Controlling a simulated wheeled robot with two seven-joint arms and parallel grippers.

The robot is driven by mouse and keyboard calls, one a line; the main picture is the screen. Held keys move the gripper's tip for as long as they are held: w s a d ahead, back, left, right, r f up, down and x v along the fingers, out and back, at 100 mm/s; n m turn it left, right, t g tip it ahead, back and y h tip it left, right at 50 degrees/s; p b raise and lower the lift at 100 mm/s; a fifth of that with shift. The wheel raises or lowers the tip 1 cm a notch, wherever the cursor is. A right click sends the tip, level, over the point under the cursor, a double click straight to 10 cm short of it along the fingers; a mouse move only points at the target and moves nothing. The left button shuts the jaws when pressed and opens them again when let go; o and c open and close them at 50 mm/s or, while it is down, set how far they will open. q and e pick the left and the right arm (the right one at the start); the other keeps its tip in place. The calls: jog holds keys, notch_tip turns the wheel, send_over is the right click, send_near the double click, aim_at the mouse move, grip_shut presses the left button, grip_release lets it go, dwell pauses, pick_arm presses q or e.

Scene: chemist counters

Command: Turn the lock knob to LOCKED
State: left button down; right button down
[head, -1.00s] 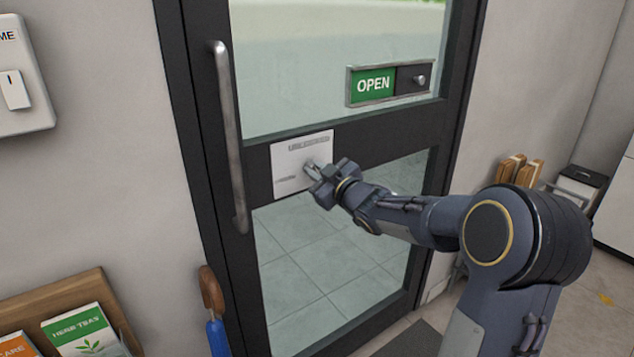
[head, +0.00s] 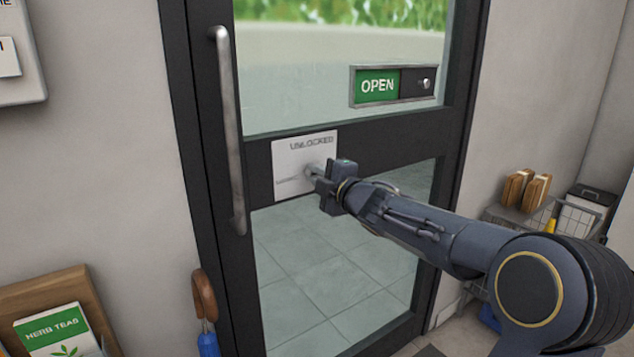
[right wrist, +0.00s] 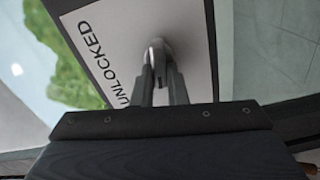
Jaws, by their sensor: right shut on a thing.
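The lock plate (head: 290,152) is a white square on the door's dark middle rail, with the word UNLOCKED along its top. A second label at its lower left is too small to read. The lock knob (right wrist: 157,58) is a grey metal piece on the plate, shown in the right wrist view. My right gripper (head: 314,172) reaches the plate from the right, and its fingers are shut on the knob, one on each side. In the head view the gripper partly hides the knob. My left gripper is not in view.
A long vertical door handle (head: 229,130) stands left of the plate. An OPEN sign slider (head: 377,86) is on the glass above. A brochure rack (head: 78,285) is at lower left. A wire basket (head: 520,215) stands at right.

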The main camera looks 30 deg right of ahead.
jog(key=shift+f+n+b, duration=0.15)
jog(key=shift+n+b, duration=0.35)
jog(key=shift+n, duration=0.5)
jog(key=c, duration=1.4)
grip_release()
jog(key=shift+c, duration=0.2)
jog(key=s, duration=0.7)
jog(key=shift+s+d+p, duration=0.3)
jog(key=shift+s, duration=0.1)
